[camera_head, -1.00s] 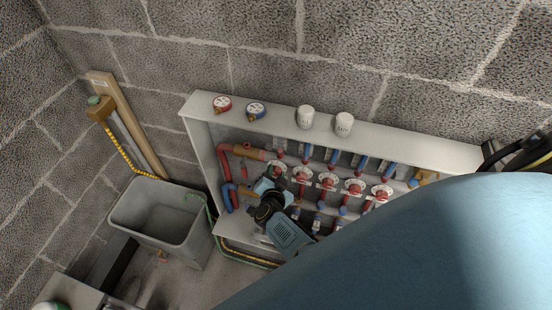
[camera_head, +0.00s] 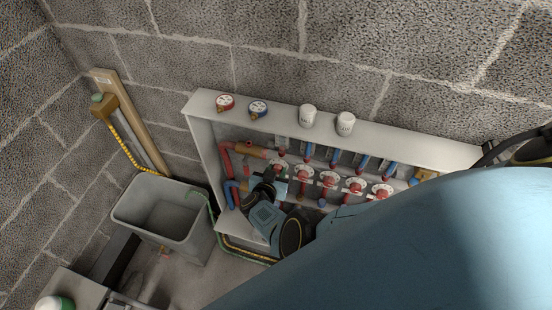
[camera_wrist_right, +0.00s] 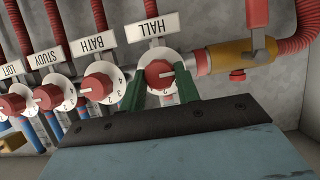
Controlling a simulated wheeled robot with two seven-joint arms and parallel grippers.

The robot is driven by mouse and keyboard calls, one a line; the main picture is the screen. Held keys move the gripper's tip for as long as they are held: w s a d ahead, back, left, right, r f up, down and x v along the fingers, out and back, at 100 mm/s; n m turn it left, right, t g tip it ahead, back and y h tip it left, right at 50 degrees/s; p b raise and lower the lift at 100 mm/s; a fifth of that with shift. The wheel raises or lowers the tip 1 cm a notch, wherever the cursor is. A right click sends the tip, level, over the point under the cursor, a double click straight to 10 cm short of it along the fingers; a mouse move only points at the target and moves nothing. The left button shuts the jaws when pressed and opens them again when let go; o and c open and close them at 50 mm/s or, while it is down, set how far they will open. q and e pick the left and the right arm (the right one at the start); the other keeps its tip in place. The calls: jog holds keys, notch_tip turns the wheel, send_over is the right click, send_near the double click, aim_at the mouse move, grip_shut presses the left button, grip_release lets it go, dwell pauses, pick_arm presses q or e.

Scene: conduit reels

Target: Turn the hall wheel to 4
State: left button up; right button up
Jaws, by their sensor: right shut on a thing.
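The hall wheel (camera_wrist_right: 158,73) is a red knob on a white numbered dial, under an upside-down HALL label (camera_wrist_right: 152,29) in the right wrist view. A numeral shows below the knob, but I cannot read the set value surely. My right gripper (camera_wrist_right: 161,74) has its green fingers on both sides of the knob and is shut on it. In the head view, the right gripper (camera_head: 276,184) is at the left end of the row of wheels and partly covers that area. My left gripper is not in view.
The bath wheel (camera_wrist_right: 98,86) sits close beside, with the study wheel (camera_wrist_right: 49,97) and loft wheel (camera_wrist_right: 13,104) beyond. The white cabinet (camera_head: 203,150) encloses red and blue pipes. A grey sink (camera_head: 160,215) stands left. Two white cups (camera_head: 308,116) and gauges (camera_head: 258,109) stand on top.

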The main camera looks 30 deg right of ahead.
dwell(0.4)
jog(key=o, duration=1)
jog(key=p+v, duration=0.4)
jog(key=v, duration=0.3)
jog(key=shift+s+a, duration=0.15)
